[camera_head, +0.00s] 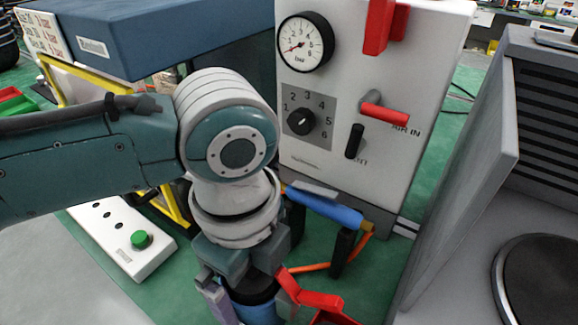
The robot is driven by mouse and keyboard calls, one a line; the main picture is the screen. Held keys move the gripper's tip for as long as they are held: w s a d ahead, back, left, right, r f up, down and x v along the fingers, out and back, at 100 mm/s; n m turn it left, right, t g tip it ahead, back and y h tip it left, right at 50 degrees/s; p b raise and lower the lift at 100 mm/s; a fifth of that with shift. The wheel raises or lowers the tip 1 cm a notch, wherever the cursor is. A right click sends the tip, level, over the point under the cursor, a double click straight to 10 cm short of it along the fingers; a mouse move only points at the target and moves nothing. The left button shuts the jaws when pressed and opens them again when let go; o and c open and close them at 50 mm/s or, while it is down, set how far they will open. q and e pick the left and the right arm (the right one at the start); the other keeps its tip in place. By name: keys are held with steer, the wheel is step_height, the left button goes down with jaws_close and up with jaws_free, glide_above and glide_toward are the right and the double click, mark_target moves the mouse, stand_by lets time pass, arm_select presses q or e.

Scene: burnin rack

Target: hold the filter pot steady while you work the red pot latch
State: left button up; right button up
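The filter pot (262,313), blue with a black collar, stands at the bottom edge, partly cut off. My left gripper (252,297) reaches down over it, with one finger on each side of the collar. The fingers are close to the pot, but the wrist and the frame edge hide whether they press on it. The red pot latch (318,299) seems to be the red bar just right of the right-hand finger. Its link to the pot is hidden. My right gripper is not in view.
A white panel (345,120) with a gauge (305,43), dial and red levers stands behind. A blue cylinder (335,210) and orange hose (310,267) lie below it. A white box with a green button (141,239) is left; a grey cabinet door (460,180) is right.

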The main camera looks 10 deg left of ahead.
arm_select(q)
steer(key=shift+f, duration=0.1)
steer(key=c, duration=1.5)
steer(key=shift+o, duration=0.2)
